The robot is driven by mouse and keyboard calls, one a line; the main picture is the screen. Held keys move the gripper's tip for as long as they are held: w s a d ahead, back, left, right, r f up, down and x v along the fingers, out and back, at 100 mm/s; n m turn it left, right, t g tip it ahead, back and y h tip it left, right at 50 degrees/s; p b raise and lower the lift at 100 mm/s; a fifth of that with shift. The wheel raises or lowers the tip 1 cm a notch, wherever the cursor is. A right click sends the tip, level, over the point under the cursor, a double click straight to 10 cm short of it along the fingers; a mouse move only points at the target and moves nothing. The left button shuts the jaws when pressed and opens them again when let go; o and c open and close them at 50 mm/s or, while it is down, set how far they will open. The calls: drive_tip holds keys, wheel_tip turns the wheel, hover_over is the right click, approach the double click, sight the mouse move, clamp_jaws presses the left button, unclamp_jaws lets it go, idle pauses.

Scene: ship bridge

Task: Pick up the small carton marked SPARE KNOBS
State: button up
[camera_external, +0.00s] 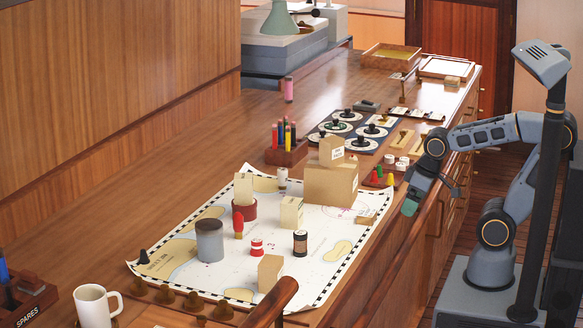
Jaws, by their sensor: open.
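Several small tan cartons stand on or around the sea chart (200,277); their labels are too small to read, so I cannot tell which says SPARE KNOBS. One carton (331,151) sits on top of a larger tan box (331,185). Another carton (243,187) is upright at a dark red round tin (245,211). A third carton (291,212) stands mid-chart, and a front carton (271,272) stands near the chart's near edge. My gripper (410,206) is open and empty, pointing down by the counter's front edge, right of the larger box and apart from every carton.
A grey cylinder (209,241), a red-topped piece (238,226), a dark jar (300,243) and a small red-and-white pot (257,247) crowd the chart. A pencil holder (286,153) stands behind. A white mug (94,306) is front left.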

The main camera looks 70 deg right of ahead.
drive_tip(key=n+t+p, duration=0.6)
drive_tip(key=n+t, duration=0.1)
drive_tip(key=n, duration=2.4)
approach(280, 262)
drive_tip(key=shift+h, duration=0.3)
drive_tip(key=s+d+f, duration=0.4)
drive_tip(key=d+f, duration=0.1)
drive_tip(key=shift+s+f, duration=0.15)
drive_tip(key=shift+s, duration=0.2)
drive_tip(key=w+a+r+n+t+y, duration=0.2)
drive_tip(key=a+r+n+t, duration=0.15)
drive_tip(key=n, duration=0.25)
drive_tip(key=shift+g, duration=0.45)
drive_tip(key=x, duration=0.8)
drive_tip(key=shift+w+a+p, duration=0.15)
drive_tip(key=shift+w+p, duration=0.25)
drive_tip(key=shift+p+x, duration=0.95)
drive_tip(key=shift+x, duration=1.65)
